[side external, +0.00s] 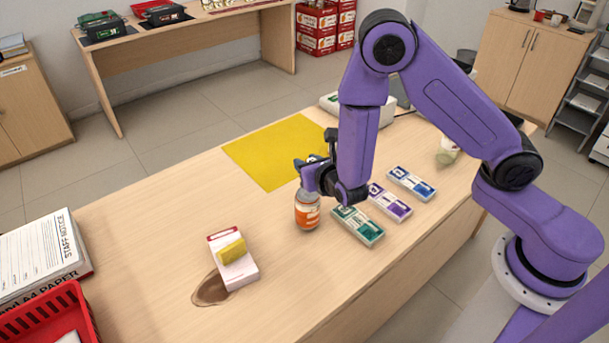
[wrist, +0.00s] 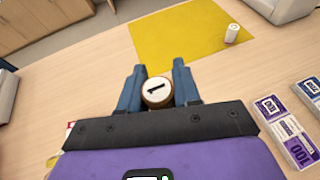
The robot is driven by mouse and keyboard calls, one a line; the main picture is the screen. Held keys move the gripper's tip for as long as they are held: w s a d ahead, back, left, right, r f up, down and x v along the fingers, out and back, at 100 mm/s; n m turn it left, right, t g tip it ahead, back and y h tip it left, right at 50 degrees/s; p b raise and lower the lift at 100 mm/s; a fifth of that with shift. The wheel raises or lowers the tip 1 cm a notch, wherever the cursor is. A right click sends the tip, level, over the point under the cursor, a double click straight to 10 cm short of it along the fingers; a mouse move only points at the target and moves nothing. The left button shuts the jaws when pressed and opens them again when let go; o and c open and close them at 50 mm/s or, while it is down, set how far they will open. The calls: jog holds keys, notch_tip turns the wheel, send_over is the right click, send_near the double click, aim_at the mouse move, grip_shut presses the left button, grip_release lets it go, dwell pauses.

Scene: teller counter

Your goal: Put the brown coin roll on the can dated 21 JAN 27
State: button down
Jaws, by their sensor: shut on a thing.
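In the wrist view my gripper (wrist: 158,90) is shut on the brown coin roll (wrist: 157,93), held upright with its pale end, marked 1, facing up. In the side view my gripper (side external: 310,165) is directly over an orange-labelled can (side external: 307,212) standing on the counter. The side view does not show the roll clearly, and I cannot tell whether it touches the can. A second, pale green-white can-like thing (side external: 447,150) stands at the counter's right, partly behind my arm. No date is legible on either.
Banknote bundles (side external: 358,226) lie just right of the orange-labelled can. A box (side external: 237,272) with a yellow block on top stands front left, beside a brown spill (side external: 210,290).

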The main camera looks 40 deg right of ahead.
jog(key=shift+w+f, duration=0.35)
jog(key=shift+f, duration=0.05)
jog(key=shift+w+a+f, duration=0.1)
jog(key=shift+w+f, duration=0.1)
jog(key=shift+f, duration=1.55)
jog(key=c, duration=0.8)
grip_release()
jog(key=shift+f, duration=0.15)
jog(key=shift+s+a+r, duration=0.1)
jog(key=shift+s+r, duration=0.05)
jog(key=shift+r, duration=0.1)
jog(key=v, duration=1.1)
jog(key=shift+s+r, duration=0.1)
jog(key=shift+s, duration=0.25)
